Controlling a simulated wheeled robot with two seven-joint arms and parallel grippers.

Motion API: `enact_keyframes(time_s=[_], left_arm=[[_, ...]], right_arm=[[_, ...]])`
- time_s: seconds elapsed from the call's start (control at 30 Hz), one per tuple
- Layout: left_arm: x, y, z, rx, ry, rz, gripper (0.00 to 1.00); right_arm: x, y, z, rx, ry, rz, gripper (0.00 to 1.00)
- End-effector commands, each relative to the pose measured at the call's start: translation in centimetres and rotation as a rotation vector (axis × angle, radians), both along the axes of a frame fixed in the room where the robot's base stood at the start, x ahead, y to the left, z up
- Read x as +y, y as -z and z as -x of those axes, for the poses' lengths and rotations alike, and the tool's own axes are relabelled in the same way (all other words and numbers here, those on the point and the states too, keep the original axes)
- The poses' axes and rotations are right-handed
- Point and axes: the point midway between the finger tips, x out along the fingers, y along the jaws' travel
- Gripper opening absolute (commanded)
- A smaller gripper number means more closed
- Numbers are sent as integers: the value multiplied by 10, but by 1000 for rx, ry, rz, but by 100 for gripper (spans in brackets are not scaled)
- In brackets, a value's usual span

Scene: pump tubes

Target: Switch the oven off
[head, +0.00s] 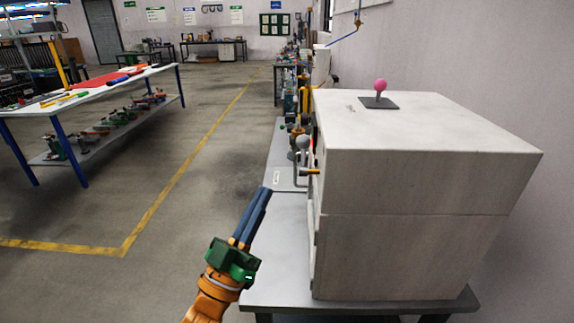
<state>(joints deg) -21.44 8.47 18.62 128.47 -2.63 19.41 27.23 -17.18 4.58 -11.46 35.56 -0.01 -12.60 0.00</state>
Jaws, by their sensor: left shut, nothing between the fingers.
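The oven is a large whitish box (420,185) standing on a grey table at the right in the head view. Its front faces left and is seen almost edge-on, so its controls are mostly hidden. A dark and yellow peg (310,172) and a bent metal handle (297,168) stick out from that front. My left gripper (266,190) has long dark blue fingers that are shut and empty. It points up and away, left of the oven's front and lower in the picture than the handle, apart from it. My right gripper is not in view.
A pink ball on a stem (380,86) stands on the oven's top. The grey table (385,308) reaches out under the oven. Benches with equipment run along the wall behind. A white worktable with tools (100,85) stands at the left. The floor between is clear.

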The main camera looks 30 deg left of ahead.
Motion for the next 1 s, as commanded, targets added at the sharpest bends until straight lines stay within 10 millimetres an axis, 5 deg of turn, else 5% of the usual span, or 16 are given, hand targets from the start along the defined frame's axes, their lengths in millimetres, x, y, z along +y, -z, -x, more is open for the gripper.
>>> enact_keyframes(time_s=[0.33,0.6,1.0], left_arm=[[2,-55,-60,-4,1,-2,0],[0,-45,-96,-1,2,0,0],[0,-44,-100,0,2,-2,0]], right_arm=[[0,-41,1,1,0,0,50],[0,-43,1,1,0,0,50],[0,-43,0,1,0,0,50]])
